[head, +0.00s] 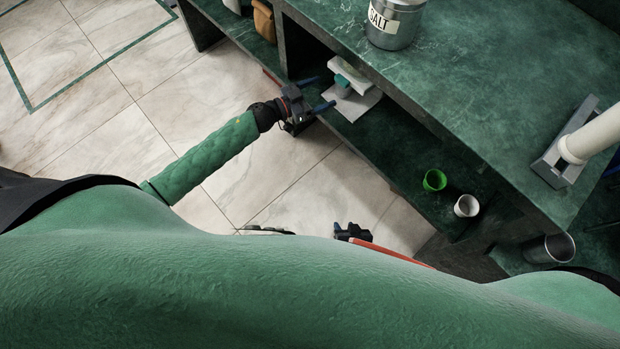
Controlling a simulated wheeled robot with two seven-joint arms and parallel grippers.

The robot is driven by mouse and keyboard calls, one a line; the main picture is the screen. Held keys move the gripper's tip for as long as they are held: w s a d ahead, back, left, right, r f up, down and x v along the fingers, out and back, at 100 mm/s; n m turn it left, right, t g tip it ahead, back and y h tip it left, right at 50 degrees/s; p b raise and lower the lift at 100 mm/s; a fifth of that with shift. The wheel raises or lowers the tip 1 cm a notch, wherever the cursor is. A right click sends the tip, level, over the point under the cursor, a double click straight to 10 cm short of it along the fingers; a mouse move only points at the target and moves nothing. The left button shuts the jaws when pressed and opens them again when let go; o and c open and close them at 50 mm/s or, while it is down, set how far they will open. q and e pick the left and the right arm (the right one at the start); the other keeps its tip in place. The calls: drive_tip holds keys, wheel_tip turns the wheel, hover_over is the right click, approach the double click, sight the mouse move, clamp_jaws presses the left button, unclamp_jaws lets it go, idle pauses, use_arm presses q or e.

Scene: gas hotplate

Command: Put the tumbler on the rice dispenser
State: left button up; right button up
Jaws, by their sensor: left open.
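My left gripper (318,93) is open and empty, its two blue fingertips spread and pointing at the lower shelf. Just beyond them a white and grey object with a teal part (343,80) sits on that shelf; I cannot tell whether it is the rice dispenser. A green cup (434,181) and a white cup (466,206) stand on the shelf further right. A metal cylinder (550,249) is at the lower right. I cannot tell which of these is the tumbler. My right gripper (352,232) shows only partly above my body, and its jaws are unclear.
A dark green counter (490,75) overhangs the shelf (400,150). On it are a metal SALT canister (393,25) and a grey bracket (562,150) with a pale cylinder (592,132). A brown object (264,20) stands at upper left. The tiled floor (110,90) is clear.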

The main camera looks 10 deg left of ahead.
use_arm(q)
drive_tip(key=s+d+f+n+g+y, duration=0.2)
drive_tip(key=s+f+n+y, duration=0.2)
drive_tip(key=s+f, duration=0.8)
drive_tip(key=s+d+f+n+g+y, duration=0.2)
drive_tip(key=s+f+n+y, duration=0.2)
drive_tip(key=s+f, duration=0.8)
drive_tip(key=s+y, duration=0.1)
drive_tip(key=s, duration=0.7)
drive_tip(key=shift+s+y, duration=0.2)
drive_tip(key=shift+y, duration=0.2)
